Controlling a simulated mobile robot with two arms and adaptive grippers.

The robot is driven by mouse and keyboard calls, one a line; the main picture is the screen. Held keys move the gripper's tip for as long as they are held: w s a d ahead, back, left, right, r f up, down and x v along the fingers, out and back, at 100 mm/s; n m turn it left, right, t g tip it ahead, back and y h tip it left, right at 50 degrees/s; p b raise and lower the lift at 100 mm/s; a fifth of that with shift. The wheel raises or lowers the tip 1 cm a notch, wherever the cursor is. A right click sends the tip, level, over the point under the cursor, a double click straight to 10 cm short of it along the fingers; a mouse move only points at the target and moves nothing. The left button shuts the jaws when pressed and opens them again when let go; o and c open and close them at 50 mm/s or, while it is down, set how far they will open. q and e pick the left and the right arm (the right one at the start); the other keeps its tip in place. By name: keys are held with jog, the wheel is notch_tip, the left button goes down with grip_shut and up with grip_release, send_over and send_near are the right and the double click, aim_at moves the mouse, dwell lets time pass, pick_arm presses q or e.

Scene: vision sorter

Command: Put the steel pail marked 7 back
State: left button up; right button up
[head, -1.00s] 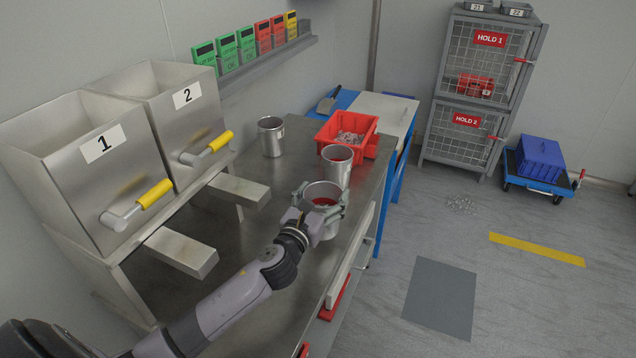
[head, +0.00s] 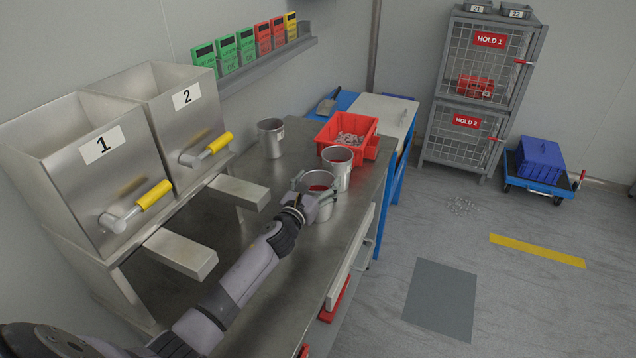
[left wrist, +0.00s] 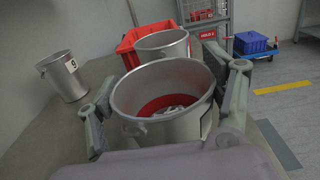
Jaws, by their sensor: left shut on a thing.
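My left gripper (head: 316,190) is shut around a steel pail (head: 317,208) over the front right part of the steel bench (head: 262,308). In the left wrist view the gripper's fingers lie on both sides of this pail (left wrist: 165,88), which is upright, red inside, with some grey pieces at the bottom. Its number is not readable. My right gripper is not in view.
A red bin (head: 330,134) with grey pieces stands at the bench's far end. Steel hoppers marked 1 (head: 75,185) and 2 (head: 160,135), with yellow handles, stand left. Two blocks (head: 180,254) jut out below them. The bench's middle is clear.

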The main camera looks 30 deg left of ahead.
pick_arm(q)
jog(key=shift+r, duration=0.2)
jog(key=o, duration=1.5)
jog(key=shift+f, duration=0.3)
jog(key=o, duration=0.4)
jog(key=shift+r, duration=0.1)
jog(key=shift+o, duration=0.2)
jog(key=shift+r, duration=0.2)
jog(key=s, duration=0.7)
jog(key=shift+s+d+b, duration=0.25)
jog(key=shift+s+b, duration=0.05)
jog(key=shift+f, duration=0.1)
